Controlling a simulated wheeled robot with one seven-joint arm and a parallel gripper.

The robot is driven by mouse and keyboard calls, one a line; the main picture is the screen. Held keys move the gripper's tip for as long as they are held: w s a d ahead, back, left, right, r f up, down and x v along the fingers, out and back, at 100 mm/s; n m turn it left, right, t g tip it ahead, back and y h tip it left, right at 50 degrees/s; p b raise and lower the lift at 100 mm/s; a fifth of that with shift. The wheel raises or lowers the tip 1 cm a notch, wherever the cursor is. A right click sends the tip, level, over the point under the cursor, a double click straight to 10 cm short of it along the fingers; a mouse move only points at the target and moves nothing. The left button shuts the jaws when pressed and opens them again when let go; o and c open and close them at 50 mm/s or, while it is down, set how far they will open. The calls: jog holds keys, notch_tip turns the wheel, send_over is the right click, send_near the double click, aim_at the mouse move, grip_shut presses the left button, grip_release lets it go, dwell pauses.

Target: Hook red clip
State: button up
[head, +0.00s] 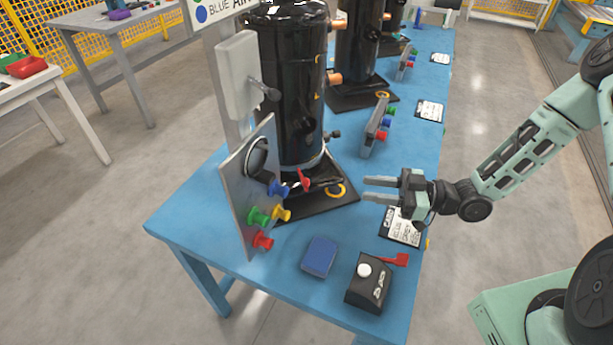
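A small red piece (304,179), which may be the red clip, shows at the foot of the front black compressor (287,95), beside a dark cord or bar. I cannot tell how it is attached. A second red piece (396,260) lies by the black button box; I cannot tell which is the clip. My gripper (365,188) is above the blue table (340,235), to the right of the compressor's base. Its fingers point left, are apart and hold nothing. It is clear of both red pieces.
An upright grey panel (240,190) bears blue, green, yellow and red knobs. A blue block (319,257), a black box (369,283) with a white button, and a printed card (401,229) lie on the table. More compressors (357,50) stand behind. A yellow ring (336,191) is near the base.

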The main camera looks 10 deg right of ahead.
aim_at(306, 179)
jog(key=p+x, duration=0.3)
jog(key=x, duration=1.2)
jog(key=shift+w+a, duration=0.15)
jog(key=shift+a, duration=0.05)
grip_shut()
